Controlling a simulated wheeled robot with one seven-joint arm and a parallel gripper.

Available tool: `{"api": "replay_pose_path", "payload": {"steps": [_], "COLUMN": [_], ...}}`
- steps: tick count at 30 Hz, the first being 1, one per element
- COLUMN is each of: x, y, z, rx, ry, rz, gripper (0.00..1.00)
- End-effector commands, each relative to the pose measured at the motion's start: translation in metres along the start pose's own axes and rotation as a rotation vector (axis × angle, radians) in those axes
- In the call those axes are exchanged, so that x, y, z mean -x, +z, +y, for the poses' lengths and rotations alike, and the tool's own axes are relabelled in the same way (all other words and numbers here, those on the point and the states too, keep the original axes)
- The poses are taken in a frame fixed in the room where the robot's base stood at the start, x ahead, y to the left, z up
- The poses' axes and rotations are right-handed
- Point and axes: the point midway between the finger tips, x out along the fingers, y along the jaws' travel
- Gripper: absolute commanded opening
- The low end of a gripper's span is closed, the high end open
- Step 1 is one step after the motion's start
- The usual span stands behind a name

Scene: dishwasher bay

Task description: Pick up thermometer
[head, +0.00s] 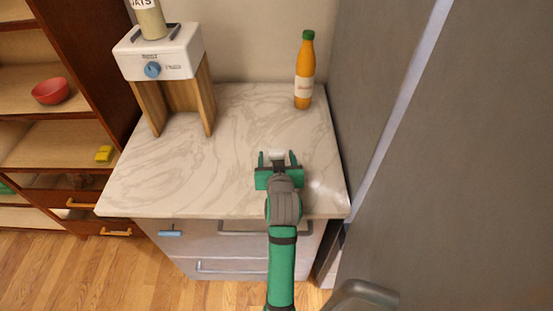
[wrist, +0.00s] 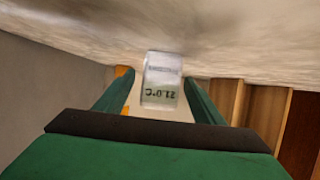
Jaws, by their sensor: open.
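The thermometer (wrist: 161,82) is a small pale slab with a grey display reading 21.0°C, which appears upside down in the wrist view. It stands on the marble counter (head: 240,115), between and just beyond the fingertips of my gripper (wrist: 158,92). In the head view, only a small white bit of the thermometer (head: 277,155) shows past my gripper (head: 278,158). My green gripper is open, with one finger on each side of the thermometer. I cannot tell whether either finger touches it.
An orange bottle (head: 304,72) with a green cap stands at the back right of the counter. A white appliance (head: 160,52) on a wooden stand holds a jar (head: 150,22) at the left. A grey fridge-like panel (head: 460,150) rises close on the right. Shelves (head: 50,90) stand far left.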

Motion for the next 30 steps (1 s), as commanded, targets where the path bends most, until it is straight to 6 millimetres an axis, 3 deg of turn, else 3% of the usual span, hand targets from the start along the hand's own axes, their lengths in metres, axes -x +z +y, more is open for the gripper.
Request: {"api": "replay_pose_path", "payload": {"steps": [2,8,20,30], "x": [0.0,0.0,0.002,0.012], "y": [0.0,0.0,-0.003,-0.03], "z": [0.0,0.0,0.0,-0.001], "rx": [0.0,0.0,0.0,0.001], "ry": [0.0,0.0,0.0,-0.001], "rz": [0.0,0.0,0.002,0.004], "gripper": [0.62,0.17,0.17,0.17]}}
